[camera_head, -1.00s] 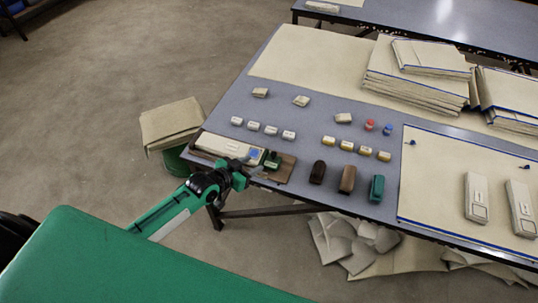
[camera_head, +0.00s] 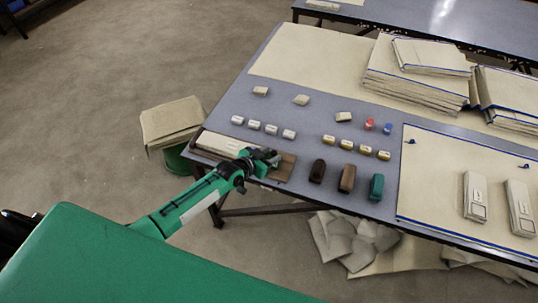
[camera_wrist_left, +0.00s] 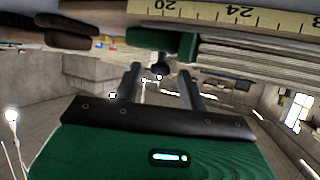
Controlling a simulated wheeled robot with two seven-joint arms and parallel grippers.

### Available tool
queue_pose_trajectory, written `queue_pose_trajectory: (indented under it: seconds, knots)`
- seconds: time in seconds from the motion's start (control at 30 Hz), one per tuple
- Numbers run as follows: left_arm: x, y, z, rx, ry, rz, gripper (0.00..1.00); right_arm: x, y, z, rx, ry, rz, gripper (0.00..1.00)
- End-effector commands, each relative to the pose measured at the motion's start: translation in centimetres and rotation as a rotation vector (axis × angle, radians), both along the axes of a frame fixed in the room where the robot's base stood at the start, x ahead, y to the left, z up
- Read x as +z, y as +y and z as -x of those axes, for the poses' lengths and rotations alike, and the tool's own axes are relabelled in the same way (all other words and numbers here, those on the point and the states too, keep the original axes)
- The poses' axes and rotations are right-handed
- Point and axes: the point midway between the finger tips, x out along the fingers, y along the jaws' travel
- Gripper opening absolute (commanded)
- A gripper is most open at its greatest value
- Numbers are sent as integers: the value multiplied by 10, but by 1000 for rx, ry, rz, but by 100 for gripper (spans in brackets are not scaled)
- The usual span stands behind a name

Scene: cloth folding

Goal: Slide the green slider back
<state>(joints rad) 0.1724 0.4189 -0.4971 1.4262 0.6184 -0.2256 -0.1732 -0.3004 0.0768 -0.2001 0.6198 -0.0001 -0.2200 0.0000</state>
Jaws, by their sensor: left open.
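The green slider (camera_wrist_left: 160,46) shows in the left wrist view as a dark green block beside a pale board with a yellow ruler (camera_wrist_left: 215,13) above it. A dark round knob (camera_wrist_left: 161,69) shows at the slider's lower edge. My left gripper (camera_wrist_left: 160,78) is open, with its two fingers on either side of the knob in the picture; I cannot tell whether they touch it. In the head view my left gripper (camera_head: 270,157) is over the brown base (camera_head: 286,168) at the table's near left corner and hides the slider. My right gripper is out of view.
On the grey table (camera_head: 255,198), dark, brown and green blocks (camera_head: 376,187) stand right of the base. Several small white and yellow blocks lie behind. Stacked cloths (camera_head: 415,85) are at the back right. A stool with a folded cloth (camera_head: 171,122) stands left of the table.

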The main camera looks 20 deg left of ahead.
Motion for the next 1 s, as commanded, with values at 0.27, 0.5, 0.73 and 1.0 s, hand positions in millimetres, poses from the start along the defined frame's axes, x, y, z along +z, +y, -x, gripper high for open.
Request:
queue_pose_trajectory:
  seconds: [0.27, 0.5, 0.73, 1.0]
  knots:
    - [0, 0, 0, 0, 0, 0, 0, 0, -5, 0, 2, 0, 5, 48]
    - [2, -11, 1, -1, 0, 2, 0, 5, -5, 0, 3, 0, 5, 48]
    - [2, -40, 2, 0, 0, 3, 0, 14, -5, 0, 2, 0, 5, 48]
    - [0, -46, 2, -1, 0, 2, 0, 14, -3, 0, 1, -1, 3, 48]
